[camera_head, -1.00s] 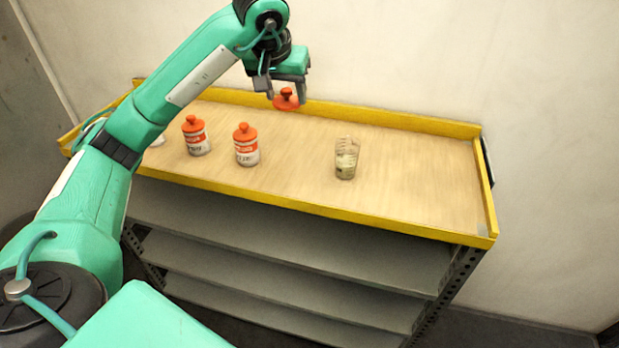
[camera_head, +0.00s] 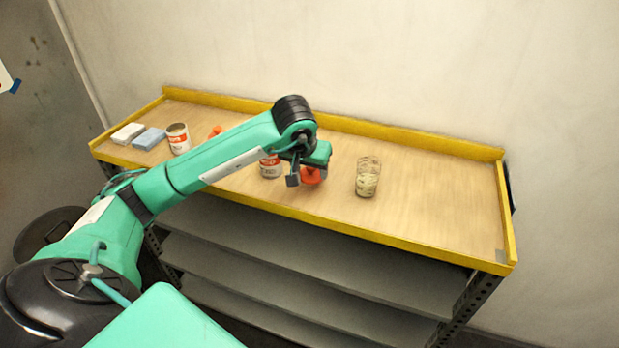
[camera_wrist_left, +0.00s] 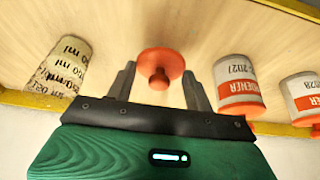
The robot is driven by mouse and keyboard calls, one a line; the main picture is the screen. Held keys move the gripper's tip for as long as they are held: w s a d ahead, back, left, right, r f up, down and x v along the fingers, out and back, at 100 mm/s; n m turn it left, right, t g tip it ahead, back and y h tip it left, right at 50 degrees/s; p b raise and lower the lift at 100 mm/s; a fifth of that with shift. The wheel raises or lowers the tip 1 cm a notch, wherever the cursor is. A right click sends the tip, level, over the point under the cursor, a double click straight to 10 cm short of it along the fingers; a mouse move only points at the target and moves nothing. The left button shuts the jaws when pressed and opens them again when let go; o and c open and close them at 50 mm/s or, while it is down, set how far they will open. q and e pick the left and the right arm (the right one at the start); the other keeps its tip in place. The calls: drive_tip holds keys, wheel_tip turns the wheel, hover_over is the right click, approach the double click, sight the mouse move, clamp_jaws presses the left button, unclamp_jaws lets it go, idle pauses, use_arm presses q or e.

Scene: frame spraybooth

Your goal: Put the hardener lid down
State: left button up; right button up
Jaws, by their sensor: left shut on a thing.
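The orange hardener lid (camera_head: 311,176) is low at the wooden tabletop, between a labelled can and the measuring cup. In the left wrist view the lid (camera_wrist_left: 162,64) is a round disc with its knob towards me, between the two fingers. My left gripper (camera_head: 305,178) is shut on it. I cannot tell whether the lid touches the tabletop. An open can (camera_head: 178,139) without a lid stands further left. My right gripper is not in view.
A hardener can (camera_head: 270,167) stands just left of my gripper; another orange-lidded can (camera_head: 216,131) is mostly behind my arm. The measuring cup (camera_head: 367,178) stands to the right. White (camera_head: 128,133) and blue (camera_head: 149,138) blocks lie far left. The right tabletop is clear.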

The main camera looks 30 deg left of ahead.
sight(309, 177)
use_arm(q)
wheel_tip(309, 177, down, 3)
drive_tip(key=shift+f+p, duration=0.1)
drive_tip(key=shift+p, duration=0.2)
drive_tip(key=shift+f, duration=0.25)
drive_tip(key=shift+f, duration=0.15)
drive_tip(key=o, duration=0.9)
drive_tip(key=shift+o, duration=0.2)
drive_tip(key=shift+r, duration=0.25)
drive_tip(key=b+v, duration=0.2)
drive_tip(key=v, duration=0.9)
drive_tip(key=shift+s+r, duration=0.25)
drive_tip(key=shift+r, duration=0.05)
